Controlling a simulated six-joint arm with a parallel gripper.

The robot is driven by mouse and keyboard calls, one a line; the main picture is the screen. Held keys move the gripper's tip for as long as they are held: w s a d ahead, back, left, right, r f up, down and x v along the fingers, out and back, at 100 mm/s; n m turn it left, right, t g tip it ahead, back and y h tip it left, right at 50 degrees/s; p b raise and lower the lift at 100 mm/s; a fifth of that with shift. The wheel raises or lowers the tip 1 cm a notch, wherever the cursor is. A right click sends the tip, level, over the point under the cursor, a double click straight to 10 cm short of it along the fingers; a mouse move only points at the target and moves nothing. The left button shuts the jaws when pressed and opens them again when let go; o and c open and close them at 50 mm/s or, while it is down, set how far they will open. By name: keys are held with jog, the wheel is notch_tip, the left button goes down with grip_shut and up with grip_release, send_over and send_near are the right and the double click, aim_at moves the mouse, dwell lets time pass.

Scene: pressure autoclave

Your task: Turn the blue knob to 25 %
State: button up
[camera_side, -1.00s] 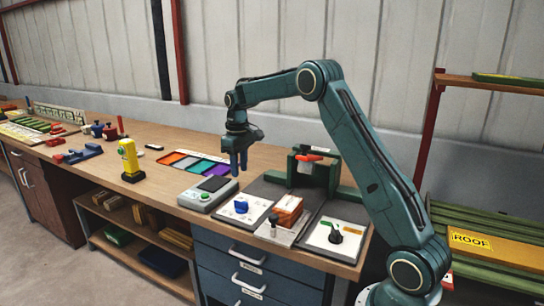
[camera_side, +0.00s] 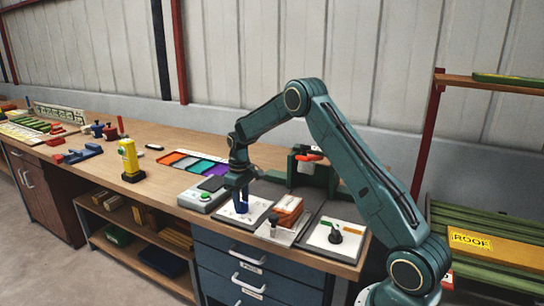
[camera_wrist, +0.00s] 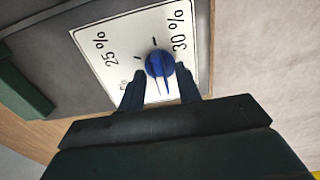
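The blue knob (camera_wrist: 160,63) sits on a white dial plate (camera_wrist: 120,75) marked "25 %" at left and "30 %" at right, with short dark tick marks around the knob. A narrow blue part of the knob extends toward the bottom of the wrist view; I cannot tell which mark it indicates. My gripper (camera_wrist: 160,92) is open and points down over the plate, one finger on each side of the knob, with gaps visible. In the side view my gripper (camera_side: 240,203) is low over the same plate (camera_side: 256,218) and largely hides the knob.
A grey box with a green button (camera_side: 203,196) stands left of the plate. Orange-brown blocks (camera_side: 288,210) and a second plate with a black knob (camera_side: 336,235) are to the right. A green stand with a red lever (camera_side: 312,165) is behind.

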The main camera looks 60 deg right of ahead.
grip_shut()
jog(key=shift+m, duration=0.3)
jog(key=m, duration=0.4)
jog(key=shift+m, duration=0.4)
jog(key=m, duration=1.1)
jog(key=shift+m, duration=0.4)
jog(key=m, duration=0.6)
jog(key=shift+m, duration=0.3)
